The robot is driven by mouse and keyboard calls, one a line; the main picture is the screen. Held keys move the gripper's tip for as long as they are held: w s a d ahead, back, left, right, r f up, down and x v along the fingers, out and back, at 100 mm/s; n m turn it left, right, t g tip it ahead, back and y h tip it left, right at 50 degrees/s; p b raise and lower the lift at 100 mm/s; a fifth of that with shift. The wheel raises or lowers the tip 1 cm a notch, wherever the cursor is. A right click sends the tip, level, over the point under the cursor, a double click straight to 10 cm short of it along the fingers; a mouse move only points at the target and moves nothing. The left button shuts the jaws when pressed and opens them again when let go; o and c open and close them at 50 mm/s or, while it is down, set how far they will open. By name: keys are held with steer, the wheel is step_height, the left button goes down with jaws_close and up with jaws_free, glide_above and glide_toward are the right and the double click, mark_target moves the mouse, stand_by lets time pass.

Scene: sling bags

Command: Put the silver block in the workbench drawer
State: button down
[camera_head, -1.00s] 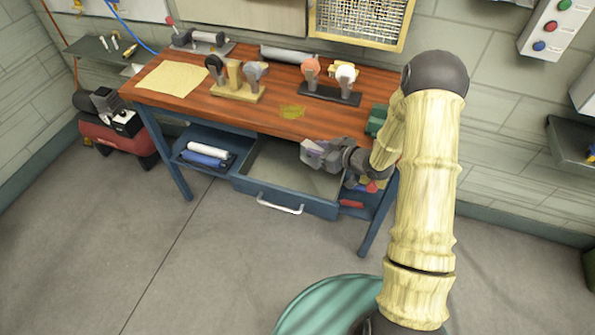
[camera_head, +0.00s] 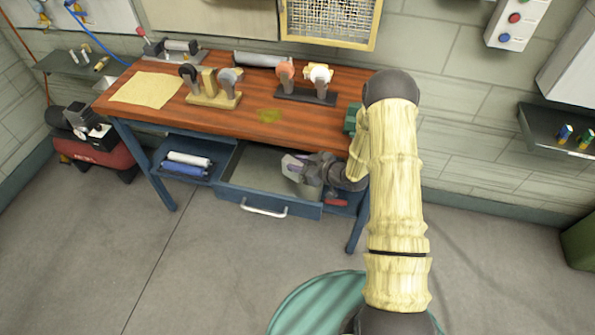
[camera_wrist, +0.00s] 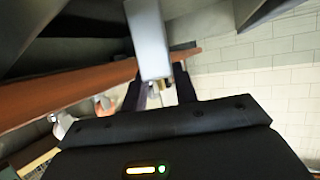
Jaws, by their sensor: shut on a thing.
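The silver block (camera_wrist: 150,40) shows in the wrist view as a pale grey bar between the two dark fingers of my gripper (camera_wrist: 158,92). In the head view my gripper (camera_head: 292,165) is over the right part of the open workbench drawer (camera_head: 250,205), low near its opening. The gripper is shut on the block. In the head view I cannot clearly tell the block from the grey gripper parts. The drawer is pulled out under the wooden top, and its visible grey floor looks bare on the left.
The workbench top (camera_head: 200,117) overhangs the drawer's back, with tool holders (camera_head: 213,100) and a dark rack (camera_head: 305,95) on it. A blue side tray (camera_head: 190,177) holds rolls left of the drawer. A red item (camera_head: 337,202) lies right of it. The floor in front is clear.

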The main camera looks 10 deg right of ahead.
mark_target(300, 180)
step_height(300, 180, down, 3)
steer(key=shift+s+a+f+p, duration=0.1)
steer(key=shift+p, duration=0.2)
steer(key=shift+f, duration=0.35)
steer(key=shift+f, duration=0.2)
steer(key=c, duration=1.1)
jaws_free()
steer(key=shift+r, duration=0.1)
steer(key=shift+r, duration=0.15)
steer(key=shift+s+d, duration=0.1)
steer(key=shift+d, duration=0.2)
steer(key=b+v, duration=0.2)
steer(key=v, duration=0.9)
steer(key=shift+s+r, duration=0.15)
steer(key=shift+r, duration=0.05)
